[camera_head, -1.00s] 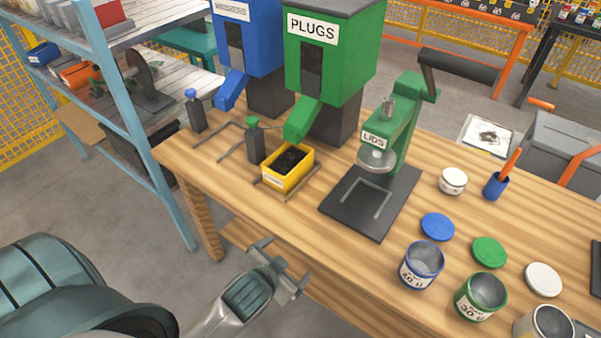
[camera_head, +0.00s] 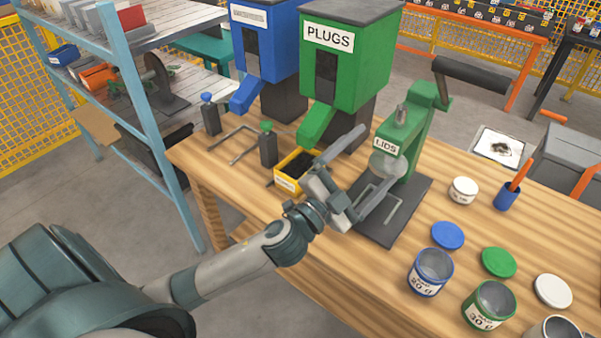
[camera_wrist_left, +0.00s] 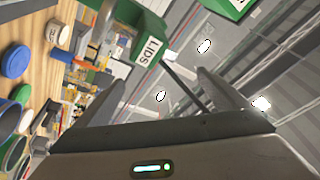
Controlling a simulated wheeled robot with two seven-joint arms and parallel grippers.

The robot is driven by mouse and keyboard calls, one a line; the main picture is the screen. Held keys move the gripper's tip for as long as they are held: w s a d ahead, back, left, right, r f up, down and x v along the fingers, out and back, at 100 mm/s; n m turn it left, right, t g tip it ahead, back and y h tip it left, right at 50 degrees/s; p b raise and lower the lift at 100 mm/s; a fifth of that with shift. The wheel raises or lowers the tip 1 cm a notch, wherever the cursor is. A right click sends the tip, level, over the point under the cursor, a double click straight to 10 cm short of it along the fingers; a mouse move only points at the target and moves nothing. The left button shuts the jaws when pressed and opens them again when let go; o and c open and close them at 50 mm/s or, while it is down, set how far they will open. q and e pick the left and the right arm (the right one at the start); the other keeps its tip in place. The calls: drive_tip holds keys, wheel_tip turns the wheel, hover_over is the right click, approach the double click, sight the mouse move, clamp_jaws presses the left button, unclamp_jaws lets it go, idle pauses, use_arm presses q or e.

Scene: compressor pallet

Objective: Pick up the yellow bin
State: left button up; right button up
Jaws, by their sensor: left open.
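The yellow bin (camera_head: 286,184) stands on the wooden table below the chute of the green PLUGS dispenser, with dark pieces inside. The right gripper is not in view.
The green PLUGS dispenser (camera_head: 345,65) and blue dispenser (camera_head: 262,45) stand behind the bin. The green LIDS press (camera_head: 410,130) is to its right. Cans, including a blue one (camera_head: 430,272), and loose lids stand at the front right. A shelf (camera_head: 140,100) is at the left.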

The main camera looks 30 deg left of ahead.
use_arm(q)
drive_tip(key=s+d+r+m+g+h, duration=0.1)
drive_tip(key=d+r+m+g+h, duration=0.35)
drive_tip(key=m, duration=0.45)
drive_tip(key=d+r+m+g+h, duration=0.1)
drive_tip(key=d+m+g+h, duration=0.35)
drive_tip(key=m+h, duration=0.4)
drive_tip(key=w+a+f+m+g+y, duration=0.3)
drive_tip(key=a+f+m+g+y, duration=0.3)
drive_tip(key=a+f+m+y, duration=0.4)
drive_tip(key=w+a+f+n+y, duration=0.1)
drive_tip(key=a+y, duration=0.7)
drive_tip(key=a, duration=1.5)
drive_tip(key=w+n, duration=0.1)
drive_tip(key=n, duration=0.1)
drive_tip(key=shift+w+a+f+n+g, duration=0.2)
drive_tip(key=shift+a+n+g, duration=0.1)
drive_tip(key=shift+n, duration=0.05)
drive_tip(key=shift+f, duration=0.1)
